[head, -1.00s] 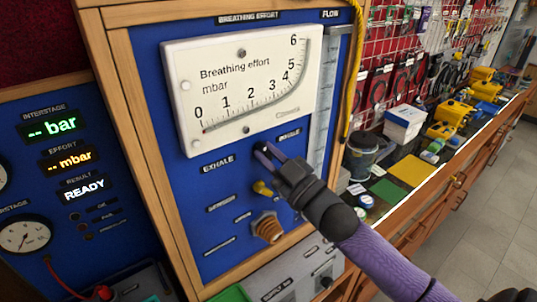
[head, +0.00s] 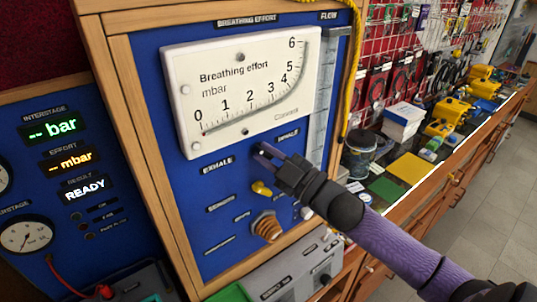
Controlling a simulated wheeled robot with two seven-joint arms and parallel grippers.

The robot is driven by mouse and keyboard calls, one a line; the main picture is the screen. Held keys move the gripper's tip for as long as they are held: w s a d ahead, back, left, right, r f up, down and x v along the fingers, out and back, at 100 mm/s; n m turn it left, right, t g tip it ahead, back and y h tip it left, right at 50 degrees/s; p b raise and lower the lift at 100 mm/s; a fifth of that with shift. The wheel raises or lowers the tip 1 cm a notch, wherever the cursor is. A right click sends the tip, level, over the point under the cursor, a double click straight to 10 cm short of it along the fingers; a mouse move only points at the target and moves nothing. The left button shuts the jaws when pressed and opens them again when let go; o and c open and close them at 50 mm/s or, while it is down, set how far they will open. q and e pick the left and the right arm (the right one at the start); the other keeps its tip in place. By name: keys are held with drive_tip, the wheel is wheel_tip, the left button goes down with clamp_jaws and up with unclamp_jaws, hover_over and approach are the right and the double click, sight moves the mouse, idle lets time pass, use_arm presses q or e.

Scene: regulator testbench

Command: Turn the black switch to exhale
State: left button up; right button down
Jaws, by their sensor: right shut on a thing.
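The black switch (head: 259,147) sits on the blue panel between the EXHALE label (head: 216,164) on the left and the INHALE label (head: 287,134) on the right. My left gripper is not in view.
A white breathing effort gauge (head: 241,85) is above the switch. A yellow hose (head: 354,70) hangs at the panel's right edge. A bench with tools runs off right.

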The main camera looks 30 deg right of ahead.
drive_tip(key=c, duration=0.6)
unclamp_jaws()
drive_tip(key=shift+s+d+f, duration=0.15)
drive_tip(key=shift+s+f, duration=0.1)
drive_tip(key=shift+s, duration=0.1)
drive_tip(key=b+v, duration=0.2)
drive_tip(key=v, duration=0.7)
drive_tip(key=shift+s, duration=0.1)
